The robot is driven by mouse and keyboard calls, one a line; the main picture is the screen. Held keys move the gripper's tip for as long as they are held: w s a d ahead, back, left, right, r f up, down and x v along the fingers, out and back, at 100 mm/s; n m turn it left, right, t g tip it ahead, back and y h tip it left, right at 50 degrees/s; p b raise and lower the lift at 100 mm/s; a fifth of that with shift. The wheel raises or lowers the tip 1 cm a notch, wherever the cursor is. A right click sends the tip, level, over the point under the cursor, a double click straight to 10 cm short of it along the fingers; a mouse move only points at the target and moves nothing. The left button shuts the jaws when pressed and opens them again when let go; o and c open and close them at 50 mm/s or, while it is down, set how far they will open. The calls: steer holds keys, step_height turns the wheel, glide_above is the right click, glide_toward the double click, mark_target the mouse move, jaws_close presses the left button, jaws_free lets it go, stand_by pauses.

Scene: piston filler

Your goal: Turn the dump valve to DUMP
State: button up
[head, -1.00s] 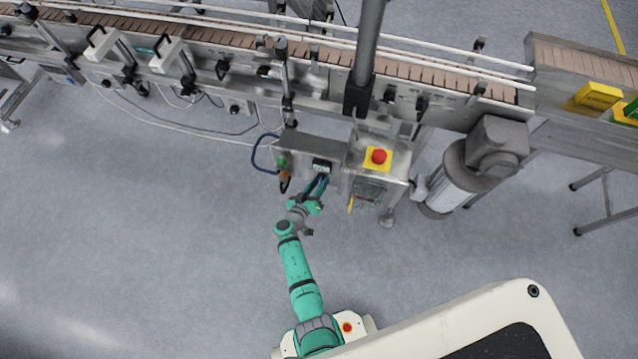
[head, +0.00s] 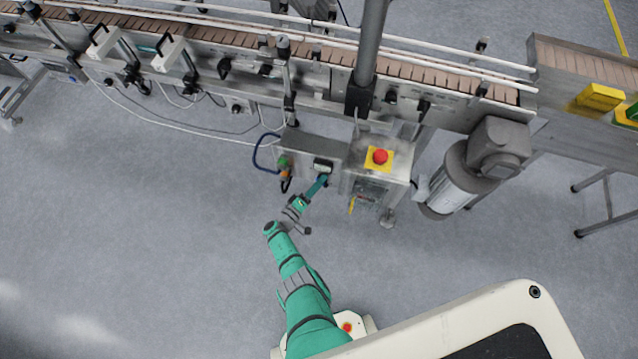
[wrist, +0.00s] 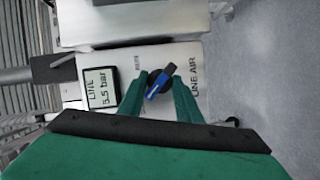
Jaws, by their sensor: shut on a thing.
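The dump valve's blue handle (wrist: 159,83) sits on a dark round base on a pale panel in the wrist view. The handle lies slanted, lower left to upper right. My gripper (wrist: 160,82) is shut on it, one green finger on each side; the gripper also shows in the head view (head: 323,181), at the front of the control box. The words LINE AIR are printed to the right of the handle; smaller print to its left is hard to read. A display (wrist: 101,88) left of it reads LINE 5.5 bar.
A red emergency button on a yellow plate (head: 379,157) is right of the control box (head: 310,148). A yellow handle (head: 351,205) hangs below. The conveyor (head: 230,45) runs behind, with a motor (head: 450,185) at right. The floor to the left is clear.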

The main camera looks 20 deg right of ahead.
steer(key=shift+w+a+f+n, duration=0.1)
steer(key=shift+a+f+n, duration=0.05)
steer(key=shift+n, duration=0.45)
steer(key=shift+o, duration=0.2)
steer(key=shift+h, duration=0.3)
steer(key=o, duration=1)
steer(key=shift+w+r, duration=0.1)
steer(key=shift+r, duration=0.1)
steer(key=shift+f, duration=0.1)
